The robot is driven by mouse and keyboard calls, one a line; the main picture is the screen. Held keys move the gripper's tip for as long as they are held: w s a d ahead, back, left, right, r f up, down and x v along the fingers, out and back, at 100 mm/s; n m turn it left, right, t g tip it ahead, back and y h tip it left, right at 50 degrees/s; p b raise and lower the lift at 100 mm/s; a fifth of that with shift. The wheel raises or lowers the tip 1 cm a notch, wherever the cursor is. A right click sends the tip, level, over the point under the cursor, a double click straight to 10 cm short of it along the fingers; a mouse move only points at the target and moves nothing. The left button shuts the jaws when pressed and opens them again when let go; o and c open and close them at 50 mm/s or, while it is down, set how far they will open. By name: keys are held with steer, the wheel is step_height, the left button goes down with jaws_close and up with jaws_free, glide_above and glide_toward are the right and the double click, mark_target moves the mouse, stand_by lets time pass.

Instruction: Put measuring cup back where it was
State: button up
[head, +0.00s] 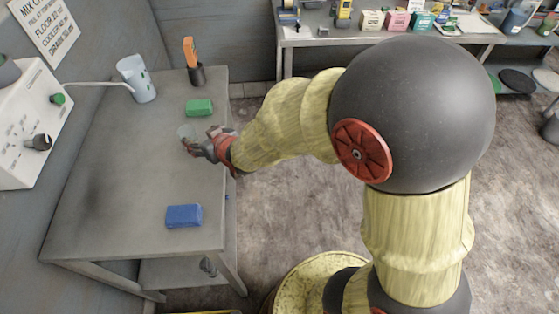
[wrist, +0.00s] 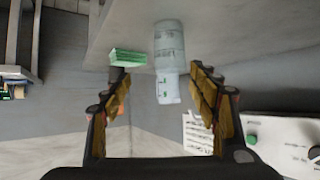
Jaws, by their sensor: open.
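A small clear measuring cup (head: 186,132) stands on the grey worktop, just left of my gripper (head: 212,146). In the wrist view, which shows the scene upside down, the cup (wrist: 168,42) with faint markings appears ahead of my open gripper (wrist: 160,78), in line with the gap between the fingers, nearer the right-hand finger. Whether it touches a finger cannot be told. A taller translucent beaker (head: 136,79) with green marks stands farther back on the worktop; it appears directly beyond the cup in the wrist view (wrist: 168,90).
A green block (head: 199,107) and a blue block (head: 184,216) lie on the worktop (head: 120,165). A dark holder with an orange item (head: 193,62) stands at the back. A white control box (head: 25,120) with a thin spout is at left. The worktop's front-left area is clear.

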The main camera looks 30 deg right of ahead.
steer(key=s+d+r+m+g+h, duration=0.2)
steer(key=s+d+r+g, duration=0.1)
steer(key=s+d+r, duration=0.85)
steer(key=s+d+g, duration=0.1)
steer(key=s, duration=0.8)
steer(key=s+d+r+m+g+h, duration=0.1)
steer(key=s, duration=0.8)
steer(key=shift+d+r+g, duration=0.25)
steer(key=shift+d+g, duration=0.1)
steer(key=shift+g, duration=0.05)
steer(key=shift+c, duration=1)
